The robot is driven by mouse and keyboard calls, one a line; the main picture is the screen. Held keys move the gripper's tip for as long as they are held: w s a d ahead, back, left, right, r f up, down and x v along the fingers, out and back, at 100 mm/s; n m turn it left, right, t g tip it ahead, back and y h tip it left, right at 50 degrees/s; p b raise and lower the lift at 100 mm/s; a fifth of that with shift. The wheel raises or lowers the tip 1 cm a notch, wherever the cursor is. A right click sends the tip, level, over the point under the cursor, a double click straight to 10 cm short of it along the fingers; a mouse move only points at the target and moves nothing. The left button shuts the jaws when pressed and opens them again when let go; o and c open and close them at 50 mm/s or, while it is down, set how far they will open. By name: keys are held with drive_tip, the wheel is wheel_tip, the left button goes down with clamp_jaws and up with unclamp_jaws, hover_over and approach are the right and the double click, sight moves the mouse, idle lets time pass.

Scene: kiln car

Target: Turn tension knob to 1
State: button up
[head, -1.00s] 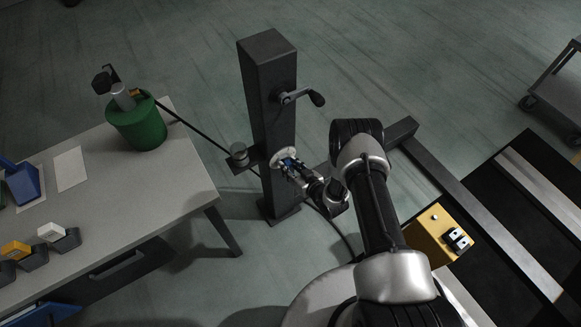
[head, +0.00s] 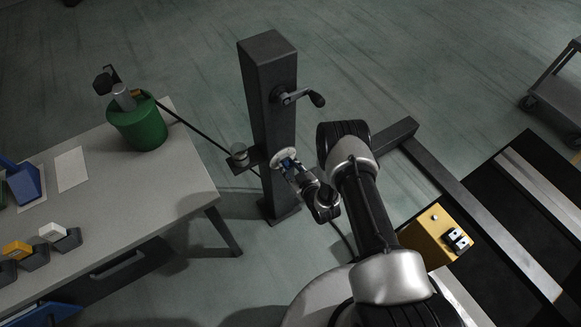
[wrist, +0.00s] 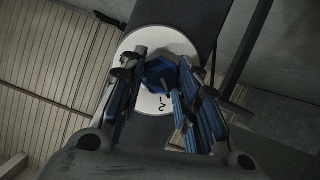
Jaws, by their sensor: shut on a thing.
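The tension knob (wrist: 160,73) is a dark blue piece at the middle of a round white dial (wrist: 168,38). The dial is on the side of a dark post (head: 268,110). The dial (head: 279,158) also shows in the head view, low on the post, with my gripper (head: 289,165) up against it. In the wrist view my gripper (wrist: 158,88) has its blue-padded fingers on both sides of the knob and is shut on it. A "2" and a small mark show on the dial below the knob; other markings are hidden or unclear.
A crank handle (head: 300,97) sticks out of the post above the dial. A thin rod runs from the post's left side to a green pot (head: 138,124) on the workbench (head: 180,188). A yellow box with switches (head: 437,240) stands right of my arm.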

drive_tip(key=n+t+h, duration=0.1)
drive_tip(key=n, duration=0.2)
drive_tip(key=shift+s+a+f+h, duration=0.1)
drive_tip(key=shift+a+h, duration=0.05)
drive_tip(key=shift+h, duration=0.25)
drive_tip(key=shift+n+t+h, duration=0.4)
drive_tip(key=shift+n+t, duration=0.6)
drive_tip(key=shift+n, duration=0.5)
drive_tip(key=o, duration=1.1)
drive_tip(key=shift+c, duration=0.2)
drive_tip(key=v, duration=1.2)
drive_tip(key=shift+s+a+f, duration=0.1)
